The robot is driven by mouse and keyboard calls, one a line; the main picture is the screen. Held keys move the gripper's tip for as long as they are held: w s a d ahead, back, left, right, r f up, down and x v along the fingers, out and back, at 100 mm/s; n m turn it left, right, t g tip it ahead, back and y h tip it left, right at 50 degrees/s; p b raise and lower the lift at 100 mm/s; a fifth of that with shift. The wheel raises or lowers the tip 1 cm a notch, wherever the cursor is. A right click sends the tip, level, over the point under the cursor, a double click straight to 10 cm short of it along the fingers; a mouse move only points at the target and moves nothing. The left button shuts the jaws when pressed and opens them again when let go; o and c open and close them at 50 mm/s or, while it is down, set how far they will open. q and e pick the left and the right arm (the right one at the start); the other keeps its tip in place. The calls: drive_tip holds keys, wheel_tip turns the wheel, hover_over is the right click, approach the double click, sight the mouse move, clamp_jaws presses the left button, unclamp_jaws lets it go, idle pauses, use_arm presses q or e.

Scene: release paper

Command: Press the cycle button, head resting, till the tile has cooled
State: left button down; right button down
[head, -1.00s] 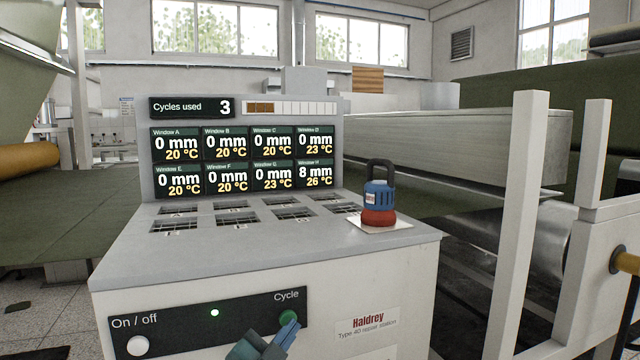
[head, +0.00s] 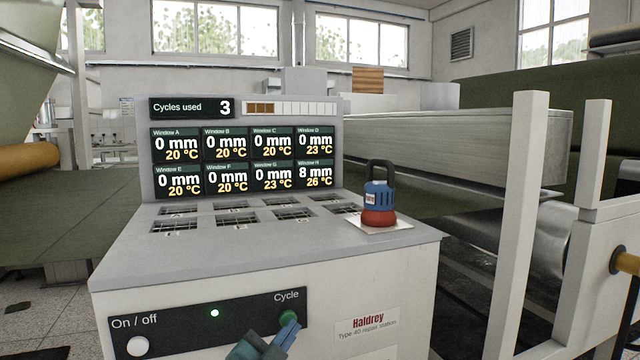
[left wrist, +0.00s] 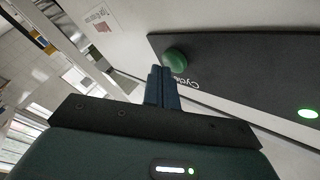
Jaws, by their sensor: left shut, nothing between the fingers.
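The green cycle button (head: 287,317) is on the black front panel of the repair station, under the word Cycle. My left gripper (head: 290,334) is shut and empty, its blue fingertips at the button's lower right. In the left wrist view the button (left wrist: 175,60) stands just beyond the fingertips (left wrist: 160,72); I cannot tell whether they touch. The red and blue head (head: 379,201) rests upright on a pale tile (head: 392,227) on the station's top. The display (head: 242,160) reads 3 cycles used, window H 8 mm at 26 °C. My right gripper is out of view.
The white on/off button (head: 138,346) is at the panel's left, with a lit green lamp (head: 214,313) between the buttons. Slotted windows (head: 235,219) line the station's top. White upright posts (head: 521,220) of a frame stand to the right.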

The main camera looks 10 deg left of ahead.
use_arm(q)
drive_tip(key=shift+w, duration=0.1)
idle(0.6)
drive_tip(key=shift+w+a+p, duration=0.25)
drive_tip(key=shift+p, duration=0.05)
